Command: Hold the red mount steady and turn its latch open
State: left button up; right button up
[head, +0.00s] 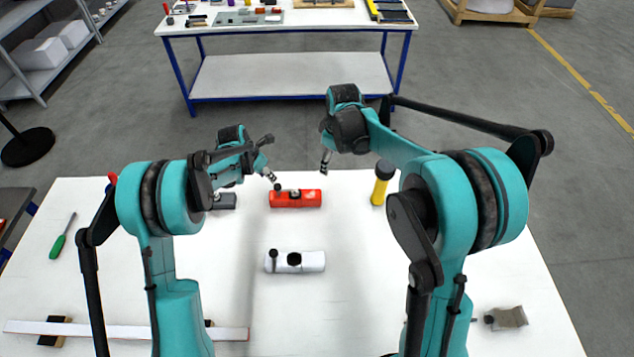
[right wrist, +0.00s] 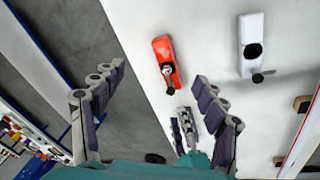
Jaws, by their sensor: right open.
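The red mount (head: 308,199) lies on the white table near its far edge. Dark knob-like latch parts show on its top and left end. It also shows in the right wrist view (right wrist: 162,50), with a dark round latch (right wrist: 168,72). My left gripper (head: 272,178) is just behind and left of the red mount, close to its left end; I cannot tell whether it touches. My right gripper (head: 325,168) is above and behind the mount's right end, open and empty. In the right wrist view its fingers are spread wide, apart from the mount.
A white mount (head: 312,262) with black knobs lies nearer. A yellow-and-black cylinder (head: 382,183) stands to the right. A dark block (head: 224,201) lies left, and a green screwdriver (head: 60,240) further left. A long white strip (head: 110,330) lies in front.

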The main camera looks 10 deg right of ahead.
jog(key=w+a+f+n+g, duration=0.1)
jog(key=w+f+n, duration=0.15)
jog(key=f, duration=0.35)
jog(key=w+a+f+n, duration=0.1)
jog(key=w+f, duration=0.3)
jog(key=f, duration=0.2)
jog(key=n+g, duration=0.2)
jog(key=n, duration=0.1)
send_over(317, 193)
notch_tip(317, 193, down, 10)
jog(key=shift+r, duration=0.25)
notch_tip(317, 193, down, 8)
jog(key=shift+s+f, duration=0.1)
